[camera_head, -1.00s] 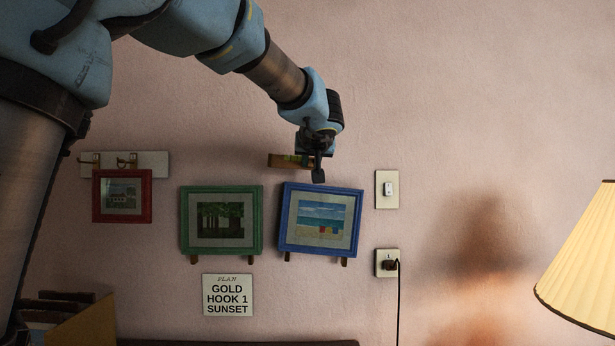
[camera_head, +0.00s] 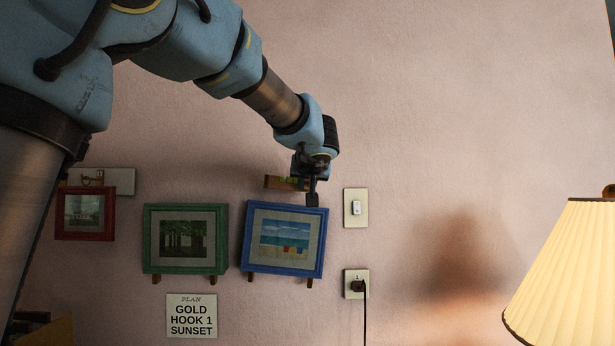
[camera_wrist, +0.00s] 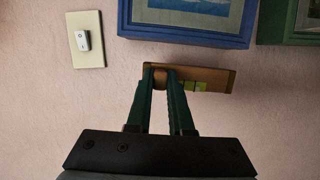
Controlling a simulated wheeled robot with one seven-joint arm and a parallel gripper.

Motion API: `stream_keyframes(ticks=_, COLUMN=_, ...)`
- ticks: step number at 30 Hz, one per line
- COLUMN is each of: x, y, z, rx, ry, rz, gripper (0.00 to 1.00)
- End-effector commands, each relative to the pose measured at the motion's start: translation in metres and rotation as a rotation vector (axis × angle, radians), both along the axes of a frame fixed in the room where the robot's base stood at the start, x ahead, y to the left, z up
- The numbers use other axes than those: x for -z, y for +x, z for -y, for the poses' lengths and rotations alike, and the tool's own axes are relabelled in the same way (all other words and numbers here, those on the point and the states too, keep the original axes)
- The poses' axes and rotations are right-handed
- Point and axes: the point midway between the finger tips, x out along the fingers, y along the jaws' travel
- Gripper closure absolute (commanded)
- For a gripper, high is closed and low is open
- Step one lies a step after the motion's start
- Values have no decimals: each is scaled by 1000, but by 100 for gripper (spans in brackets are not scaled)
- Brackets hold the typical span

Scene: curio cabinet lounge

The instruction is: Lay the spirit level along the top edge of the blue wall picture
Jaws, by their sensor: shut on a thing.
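The blue wall picture (camera_head: 285,265) hangs slightly tilted on the wall, its right side lower, with a beach scene inside. My gripper (camera_head: 312,196) is just above its top right part in the head view. It is shut on the spirit level (camera_head: 280,182), a wooden bar with a yellow-green vial. In the wrist view my gripper (camera_wrist: 166,72) grips the level (camera_wrist: 222,78) near one end, and the blue picture (camera_wrist: 185,36) lies close beyond it. A narrow gap shows between level and frame there. My gripper hides part of the level in the head view.
A green picture (camera_head: 186,272) hangs left of the blue one, and a red picture (camera_head: 84,235) further left. A light switch (camera_head: 356,222) and a socket with a cord (camera_head: 350,271) are to the right. A plan sign (camera_head: 191,300) is below. A lamp (camera_head: 575,265) stands at far right.

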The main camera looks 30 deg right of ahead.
Motion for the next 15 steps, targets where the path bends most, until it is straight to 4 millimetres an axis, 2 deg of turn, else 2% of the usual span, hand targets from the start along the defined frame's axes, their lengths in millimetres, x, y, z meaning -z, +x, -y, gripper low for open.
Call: stream_keyframes(ticks=15, x=2, y=45, z=21, rx=0, ry=2, rz=0, gripper=100)
